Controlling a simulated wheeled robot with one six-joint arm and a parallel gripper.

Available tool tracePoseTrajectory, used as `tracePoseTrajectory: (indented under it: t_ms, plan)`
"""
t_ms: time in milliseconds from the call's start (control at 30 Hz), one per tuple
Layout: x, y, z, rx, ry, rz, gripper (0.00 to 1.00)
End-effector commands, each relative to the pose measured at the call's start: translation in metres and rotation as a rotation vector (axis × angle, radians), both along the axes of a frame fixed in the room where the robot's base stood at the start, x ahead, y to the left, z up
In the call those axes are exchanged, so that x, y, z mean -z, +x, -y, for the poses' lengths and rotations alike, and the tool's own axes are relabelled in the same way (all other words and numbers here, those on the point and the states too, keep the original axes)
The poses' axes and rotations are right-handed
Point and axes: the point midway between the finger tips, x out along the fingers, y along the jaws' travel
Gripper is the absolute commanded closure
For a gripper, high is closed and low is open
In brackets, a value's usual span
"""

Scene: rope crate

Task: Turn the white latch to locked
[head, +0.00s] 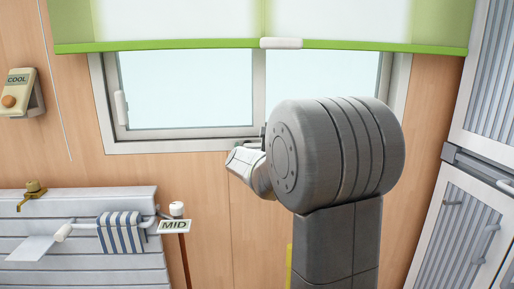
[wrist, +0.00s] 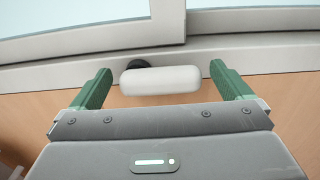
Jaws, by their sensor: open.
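The white latch (wrist: 160,80) is a rounded bar lying level in the wrist view, in front of the lower window frame. A dark round mount shows behind its left half. My gripper (wrist: 158,79) is open, with one green finger on each side of the latch. In the head view my arm hides the latch, and my gripper (head: 257,140) shows only in part at the window's lower frame.
The window (head: 185,88) has a white handle (head: 121,107) on its left side. A green-edged blind (head: 180,45) hangs above. A slatted panel (head: 80,255) with a striped cloth (head: 122,233) and a MID sign (head: 174,227) is at lower left. Louvred doors (head: 455,230) stand at right.

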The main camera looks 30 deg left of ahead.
Motion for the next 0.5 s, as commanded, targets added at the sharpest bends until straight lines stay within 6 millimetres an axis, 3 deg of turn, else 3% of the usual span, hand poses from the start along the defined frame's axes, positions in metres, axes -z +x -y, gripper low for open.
tracePoseTrajectory:
  t_ms: [133, 400, 500]
  plan:
    - [0.0, -0.0002, 0.0001, 0.0, 0.0, 0.0, 0.04]
    - [0.0, -0.0004, 0.0001, 0.0, 0.0, 0.0, 0.57]
    - [0.0, -0.0005, 0.0002, 0.0, 0.0, 0.0, 0.7]
